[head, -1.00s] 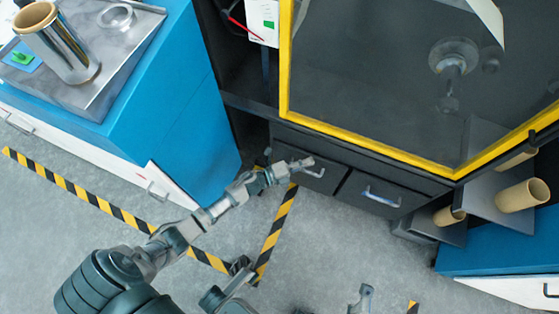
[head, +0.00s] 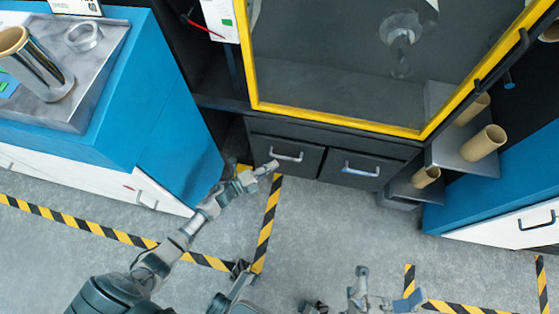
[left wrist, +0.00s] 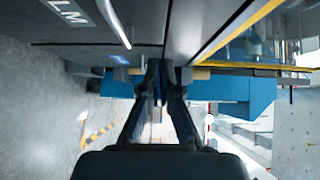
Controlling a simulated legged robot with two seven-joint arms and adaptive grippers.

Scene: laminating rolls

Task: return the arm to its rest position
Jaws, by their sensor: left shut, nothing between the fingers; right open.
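My left arm comes in from the lower left of the head view and reaches toward the dark drawers. Its gripper (head: 272,166) is shut and empty, its tip over the front of the left drawer; I cannot tell whether they touch. In the left wrist view, the two dark fingers (left wrist: 160,72) are together with nothing between them. Grey jointed parts of mine at the bottom edge of the head view seem to belong to my right gripper (head: 360,288), which is open and partly cut off.
The dark cabinet has a yellow-framed window (head: 340,122) and two handled drawers (head: 348,168). A blue bench (head: 125,120) at left bears a metal tray with a roll (head: 40,68). Cardboard tubes (head: 483,143) stick out at right. Taped grey floor (head: 325,225) lies open between.

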